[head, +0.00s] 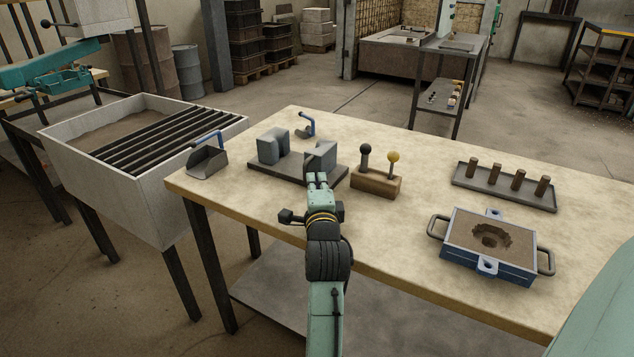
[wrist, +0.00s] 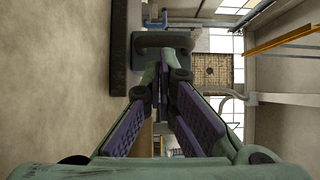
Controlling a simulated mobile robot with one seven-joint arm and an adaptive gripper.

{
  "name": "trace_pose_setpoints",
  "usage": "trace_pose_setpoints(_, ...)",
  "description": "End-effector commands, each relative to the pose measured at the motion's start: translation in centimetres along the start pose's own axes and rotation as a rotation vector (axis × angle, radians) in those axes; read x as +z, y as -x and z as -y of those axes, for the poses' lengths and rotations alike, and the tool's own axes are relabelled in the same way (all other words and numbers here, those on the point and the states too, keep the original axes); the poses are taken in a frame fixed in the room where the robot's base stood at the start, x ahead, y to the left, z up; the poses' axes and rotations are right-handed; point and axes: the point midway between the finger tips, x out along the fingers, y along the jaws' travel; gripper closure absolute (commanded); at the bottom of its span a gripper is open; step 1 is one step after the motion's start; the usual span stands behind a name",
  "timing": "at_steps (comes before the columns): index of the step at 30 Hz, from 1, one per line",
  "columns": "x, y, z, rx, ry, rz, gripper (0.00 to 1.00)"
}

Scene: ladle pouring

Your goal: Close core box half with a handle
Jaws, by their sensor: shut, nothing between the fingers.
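The core box stands on a dark base plate (head: 262,167) on the table, as two grey upright halves, a left half (head: 270,147) and a right half (head: 321,154). A gap separates them. My gripper (head: 318,178) is shut and empty just in front of the right half and hides its lower part. In the wrist view, my gripper (wrist: 162,85) points at the right half (wrist: 121,65), which carries a dark bar-like handle (wrist: 162,40) across its face. The fingertips are close to this handle; I cannot tell whether they touch it.
A wooden block with two ball-topped levers (head: 376,184) stands close to the right. A scoop (head: 207,160) and a blue-handled tool (head: 306,126) lie left and behind. A blue moulding flask (head: 487,262) and a tray of cylinders (head: 504,195) are farther right. The front left tabletop is clear.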

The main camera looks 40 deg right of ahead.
Motion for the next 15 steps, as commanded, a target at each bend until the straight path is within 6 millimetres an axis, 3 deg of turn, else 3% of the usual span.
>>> trace_pose_setpoints(9, 3.8, -2.4, 0.2, 0.003, -0.001, 0.007, 1.00)
trace_pose_setpoints(15, 4.8, -3.1, 0.0, 0.001, 0.000, 0.002, 1.00)
